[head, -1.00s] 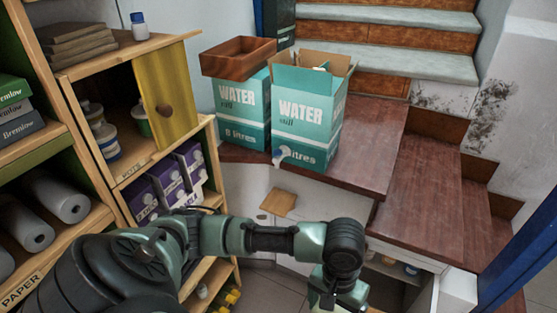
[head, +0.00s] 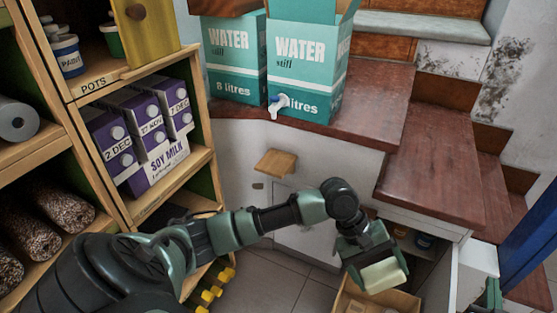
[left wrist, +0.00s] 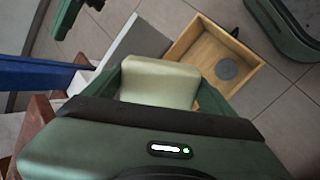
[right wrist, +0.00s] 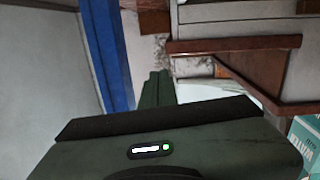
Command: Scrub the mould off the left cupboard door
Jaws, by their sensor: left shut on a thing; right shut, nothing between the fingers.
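My left gripper (head: 378,265) is shut on a pale cream sponge-like block (head: 386,277), held in front of the low cupboards under the stair landing. The block also shows between the fingers in the left wrist view (left wrist: 160,82). A white closed cupboard door (head: 297,228) is behind the left arm, partly hidden; I cannot make out mould on it. To its right is an open cupboard (head: 405,240) with jars inside; a pale panel (head: 438,283) stands out from it. My right gripper (right wrist: 157,90) is shut and empty in the right wrist view.
A wooden crate (head: 350,293) is on the tiled floor below the left gripper. A small wooden ledge (head: 275,162) juts from the wall. Water boxes (head: 307,75) stand on the landing (head: 372,112). Shelves (head: 176,180) stand at left. Dark mould (head: 505,78) marks the stair wall.

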